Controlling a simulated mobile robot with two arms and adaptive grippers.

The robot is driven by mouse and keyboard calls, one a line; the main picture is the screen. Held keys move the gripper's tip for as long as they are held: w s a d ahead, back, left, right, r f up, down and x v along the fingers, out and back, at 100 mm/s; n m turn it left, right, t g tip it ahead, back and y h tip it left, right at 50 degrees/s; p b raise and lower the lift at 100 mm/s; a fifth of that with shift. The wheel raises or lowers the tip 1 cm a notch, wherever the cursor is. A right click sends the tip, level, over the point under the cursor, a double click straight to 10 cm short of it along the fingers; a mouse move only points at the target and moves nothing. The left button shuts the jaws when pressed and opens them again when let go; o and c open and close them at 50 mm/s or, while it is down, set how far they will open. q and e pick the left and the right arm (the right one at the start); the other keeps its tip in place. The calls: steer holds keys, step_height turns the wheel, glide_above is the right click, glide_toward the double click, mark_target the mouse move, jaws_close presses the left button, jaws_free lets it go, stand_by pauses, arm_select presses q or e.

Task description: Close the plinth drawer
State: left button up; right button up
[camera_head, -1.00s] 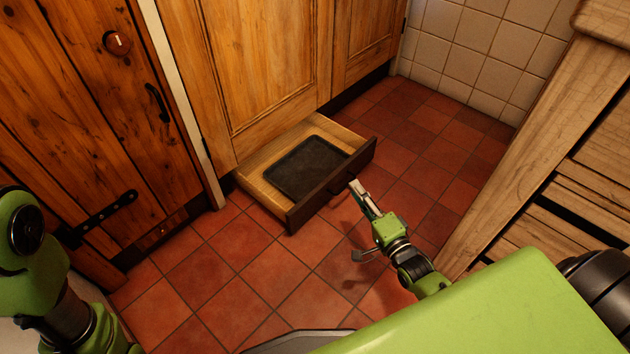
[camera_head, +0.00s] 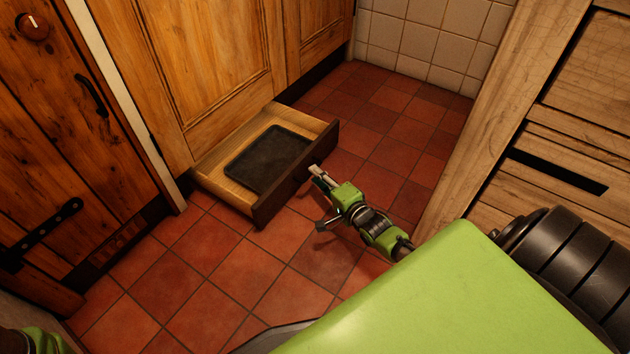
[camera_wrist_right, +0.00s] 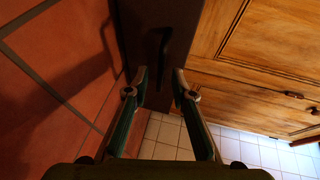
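The plinth drawer (camera_head: 213,186) stands pulled out at floor level below the pine cupboard, with a dark front panel (camera_head: 273,202) and pale wooden sides. A dark flat tray (camera_head: 266,158) lies inside it. My right gripper (camera_head: 315,170) is low at the outer face of the drawer front, by its handle. In the right wrist view, the two fingertips (camera_wrist_right: 160,76) are apart, with the dark front (camera_wrist_right: 138,25) and its handle (camera_wrist_right: 166,50) ahead of them. I cannot tell whether they touch. My left gripper is out of view; only a bit of that arm shows at lower left.
Red floor tiles (camera_head: 200,310) in front of the drawer are clear. A plank door (camera_head: 60,140) with black ironwork stands at left. Pale wooden drawers (camera_head: 560,150) stand close on the right. A white tiled wall (camera_head: 425,40) closes the back.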

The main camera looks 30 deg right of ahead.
steer(key=shift+w+f+b, duration=0.15)
steer(key=shift+w+b, duration=0.15)
steer(key=shift+w, duration=0.55)
jaws_close()
